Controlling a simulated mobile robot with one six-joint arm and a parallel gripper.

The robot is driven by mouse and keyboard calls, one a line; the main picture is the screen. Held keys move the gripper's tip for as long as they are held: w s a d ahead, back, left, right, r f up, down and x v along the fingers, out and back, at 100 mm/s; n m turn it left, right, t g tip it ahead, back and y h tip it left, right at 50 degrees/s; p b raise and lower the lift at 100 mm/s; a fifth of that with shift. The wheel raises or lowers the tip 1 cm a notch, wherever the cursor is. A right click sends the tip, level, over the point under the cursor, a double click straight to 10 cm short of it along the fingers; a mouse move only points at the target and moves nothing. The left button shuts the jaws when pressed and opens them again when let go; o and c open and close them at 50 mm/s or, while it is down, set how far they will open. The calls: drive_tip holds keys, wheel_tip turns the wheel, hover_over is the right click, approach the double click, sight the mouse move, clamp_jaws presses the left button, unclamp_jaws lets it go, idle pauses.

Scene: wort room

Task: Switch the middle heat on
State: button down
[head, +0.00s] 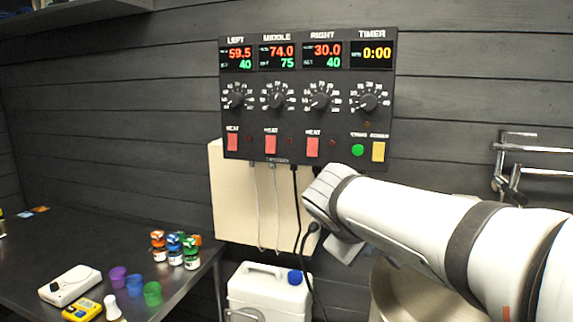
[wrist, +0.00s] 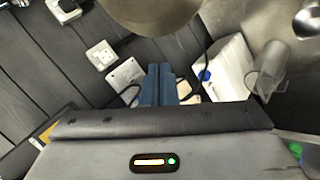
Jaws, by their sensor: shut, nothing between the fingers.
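The control panel (head: 308,92) hangs on the dark plank wall in the head view. Its middle heat switch (head: 271,145) is a red rocker under the middle dial (head: 277,96); the small lamp beside it looks dark. The middle display (head: 277,57) reads 74.0 above 75. My gripper shows in the wrist view, its two blue fingers (wrist: 158,84) together and empty. In the head view my arm is below and right of the panel, and the fingers cannot be made out. The panel does not show clearly in the wrist view.
Left heat switch (head: 232,142) and right heat switch (head: 313,148) flank the middle one. A cream box (head: 230,205) and cables hang below. A white canister (head: 262,290) stands beneath. Small jars and cups stand on the dark table (head: 60,240) at left. Wall sockets (wrist: 101,55) show in the wrist view.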

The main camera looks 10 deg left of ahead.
drive_tip(key=w+a+r+n+t+b, duration=0.1)
drive_tip(key=a+r, duration=0.3)
drive_tip(key=a, duration=0.4)
drive_tip(key=w+a+r+n+t+y+b, duration=0.1)
drive_tip(key=w+a+r+n+t, duration=0.1)
drive_tip(key=a, duration=0.7)
drive_tip(key=w+a+r+n+t+b, duration=0.1)
drive_tip(key=a+r+n+t, duration=0.3)
drive_tip(key=a+r, duration=0.4)
drive_tip(key=shift+w+a+t, duration=0.2)
drive_tip(key=shift+w+t, duration=0.25)
drive_tip(key=shift+t, duration=0.15)
drive_tip(key=shift+w, duration=0.1)
drive_tip(key=p, duration=0.4)
approach(270, 151)
drive_tip(key=x, duration=0.6)
drive_tip(key=shift+w+d, duration=0.1)
drive_tip(key=shift+w, duration=0.25)
